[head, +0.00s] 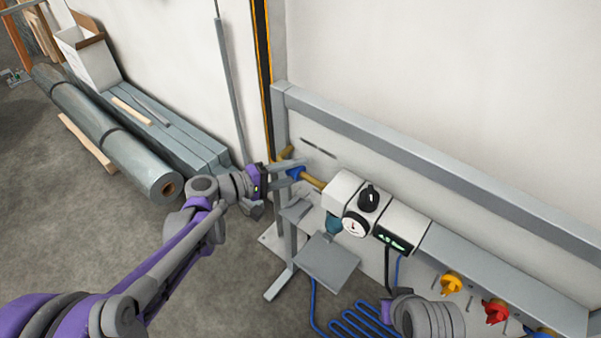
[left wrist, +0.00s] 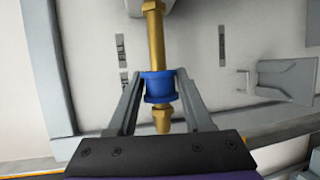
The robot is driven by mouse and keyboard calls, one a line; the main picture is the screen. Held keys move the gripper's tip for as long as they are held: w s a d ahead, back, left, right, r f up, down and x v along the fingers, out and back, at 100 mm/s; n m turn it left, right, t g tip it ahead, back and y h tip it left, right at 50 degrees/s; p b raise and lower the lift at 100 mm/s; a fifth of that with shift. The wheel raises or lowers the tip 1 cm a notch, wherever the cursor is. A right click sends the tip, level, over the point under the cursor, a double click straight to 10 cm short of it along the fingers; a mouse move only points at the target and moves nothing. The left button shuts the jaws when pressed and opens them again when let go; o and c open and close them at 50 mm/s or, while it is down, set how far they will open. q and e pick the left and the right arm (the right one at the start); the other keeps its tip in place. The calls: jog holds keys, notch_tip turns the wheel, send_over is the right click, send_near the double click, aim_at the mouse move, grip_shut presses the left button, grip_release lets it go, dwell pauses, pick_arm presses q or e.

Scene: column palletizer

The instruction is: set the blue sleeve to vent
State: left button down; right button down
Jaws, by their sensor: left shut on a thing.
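The blue sleeve (head: 295,173) sits around a brass pipe (head: 313,184) at the left end of a white valve unit (head: 343,189). My left gripper (head: 287,173) reaches it from the left and is shut on it. In the left wrist view, the two grey fingers press the blue sleeve (left wrist: 159,87) from both sides. The brass pipe (left wrist: 154,40) runs up from the sleeve, and a brass tip (left wrist: 162,120) sticks out below it. I see no readable vent mark. My right gripper is not in view.
The unit carries a black knob (head: 369,197), a round gauge (head: 355,225) and a dark display (head: 394,239). Yellow (head: 452,284) and red (head: 495,311) knobs line the rail at right. A grey plate (head: 327,262) and blue hose (head: 352,322) lie below. Rolls and boxes stand at far left.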

pick_arm(q)
jog(key=shift+c, duration=2.2)
grip_release()
jog(key=shift+w+a, duration=0.15)
jog(key=shift+a, duration=0.1)
jog(key=v, duration=1)
jog(key=shift+s+a+p, duration=0.25)
jog(key=shift+s+p, duration=0.05)
jog(key=shift+p, duration=0.1)
jog(key=shift+r, duration=0.1)
